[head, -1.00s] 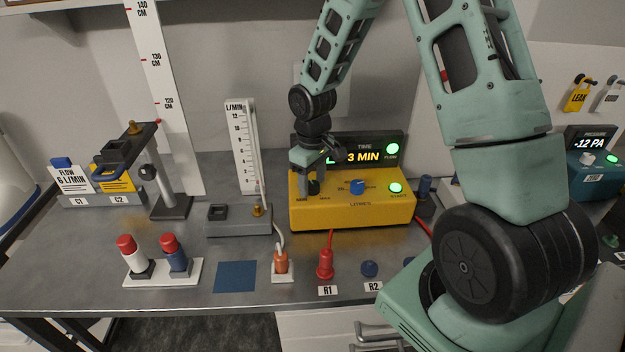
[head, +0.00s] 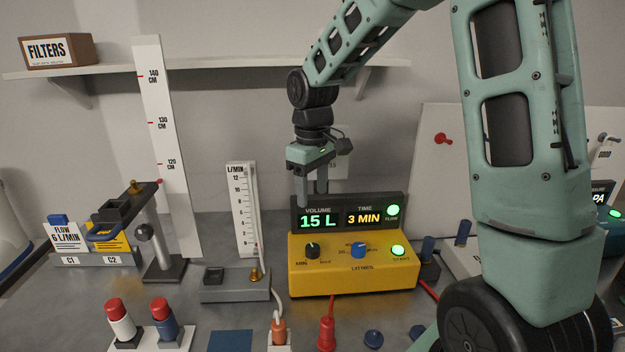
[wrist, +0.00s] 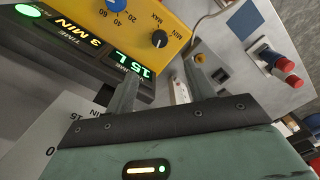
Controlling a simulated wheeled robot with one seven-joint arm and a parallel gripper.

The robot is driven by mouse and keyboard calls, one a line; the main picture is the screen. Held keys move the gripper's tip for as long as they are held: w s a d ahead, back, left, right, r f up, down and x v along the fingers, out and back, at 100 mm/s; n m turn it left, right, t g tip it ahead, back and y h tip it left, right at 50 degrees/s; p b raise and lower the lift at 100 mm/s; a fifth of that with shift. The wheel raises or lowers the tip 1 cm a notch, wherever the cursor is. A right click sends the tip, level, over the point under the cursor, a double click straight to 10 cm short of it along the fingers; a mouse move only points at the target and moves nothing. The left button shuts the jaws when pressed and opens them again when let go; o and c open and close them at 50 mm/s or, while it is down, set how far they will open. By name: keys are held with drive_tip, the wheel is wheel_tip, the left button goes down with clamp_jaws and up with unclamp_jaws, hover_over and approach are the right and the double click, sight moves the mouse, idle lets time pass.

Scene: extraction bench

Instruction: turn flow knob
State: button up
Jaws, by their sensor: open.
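The yellow pump box (head: 325,282) stands on the bench and carries a black knob (head: 312,250) marked MIN to MAX and a blue knob (head: 358,250) marked in liters. Both knobs also show in the wrist view, the black one (wrist: 159,39) uncovered. Its display (head: 350,215) reads 15 L and 3 MIN; green FLOW and START lights glow. My gripper (head: 311,198) is open and empty above the black knob, fingers pointing down in front of the display, apart from the knob. The flow meter (head: 241,205), marked L/MIN, stands left of the box; its reading is too small to tell.
A card (head: 67,236) at left reads FLOW 6 L/MIN. A stand with a clamp (head: 146,232) and a tall height scale (head: 166,150) are left of the meter. Red-capped bottles (head: 162,322) stand in front. A red plug (head: 326,332) is before the box.

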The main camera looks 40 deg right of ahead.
drive_tip(key=shift+r, duration=1.4)
drive_tip(key=s+a+f+n, duration=0.1)
drive_tip(key=s+a, duration=0.3)
drive_tip(key=a, duration=0.5)
drive_tip(key=s+a+f+n, duration=0.1)
drive_tip(key=s+a+f, duration=0.1)
drive_tip(key=s+a, duration=0.45)
drive_tip(key=s+a+f+n, duration=0.2)
drive_tip(key=s+a, duration=0.7)
drive_tip(key=s, duration=0.5)
drive_tip(key=shift+a+f+n+y, duration=0.2)
drive_tip(key=shift+f+n+y, duration=0.1)
drive_tip(key=shift+f, duration=0.3)
drive_tip(key=shift+w, duration=0.1)
